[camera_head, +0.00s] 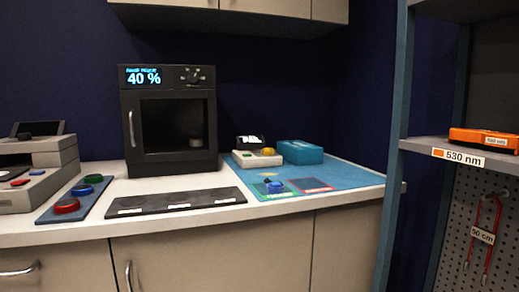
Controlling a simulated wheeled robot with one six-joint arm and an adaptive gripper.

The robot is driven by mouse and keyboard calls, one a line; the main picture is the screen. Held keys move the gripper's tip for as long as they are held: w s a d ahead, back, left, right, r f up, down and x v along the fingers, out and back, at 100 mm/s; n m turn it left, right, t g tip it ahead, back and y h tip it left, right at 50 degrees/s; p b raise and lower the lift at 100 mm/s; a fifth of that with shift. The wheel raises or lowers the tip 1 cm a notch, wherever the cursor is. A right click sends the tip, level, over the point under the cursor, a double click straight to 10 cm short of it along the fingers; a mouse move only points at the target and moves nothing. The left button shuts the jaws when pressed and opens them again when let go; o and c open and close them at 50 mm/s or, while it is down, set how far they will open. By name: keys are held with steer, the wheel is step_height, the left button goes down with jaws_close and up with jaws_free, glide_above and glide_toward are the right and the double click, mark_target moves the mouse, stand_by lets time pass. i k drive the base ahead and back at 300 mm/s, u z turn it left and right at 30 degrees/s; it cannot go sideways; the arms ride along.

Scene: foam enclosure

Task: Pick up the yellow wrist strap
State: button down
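A small yellow thing (268,151) rests on the right part of a low white device (256,159) on the counter. It may be the yellow wrist strap, but it is too small to make out its shape fully. A small blue item (273,187) lies on a green pad (261,193) in front of the device. My gripper is not in view.
The device stands on a blue mat (345,177), beside a teal box (300,152). A red pad (311,185) lies in front. A black cabinet reading 40 % (170,118) stands left. A dark labelled strip (174,201) lies before it. A shelf rack (392,150) stands right.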

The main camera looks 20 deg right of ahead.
mark_target(267, 151)
steer(key=z, duration=1.4)
steer(key=k, duration=0.7)
steer(key=u, duration=1.1)
steer(key=i, duration=0.5)
steer(key=z, duration=0.1)
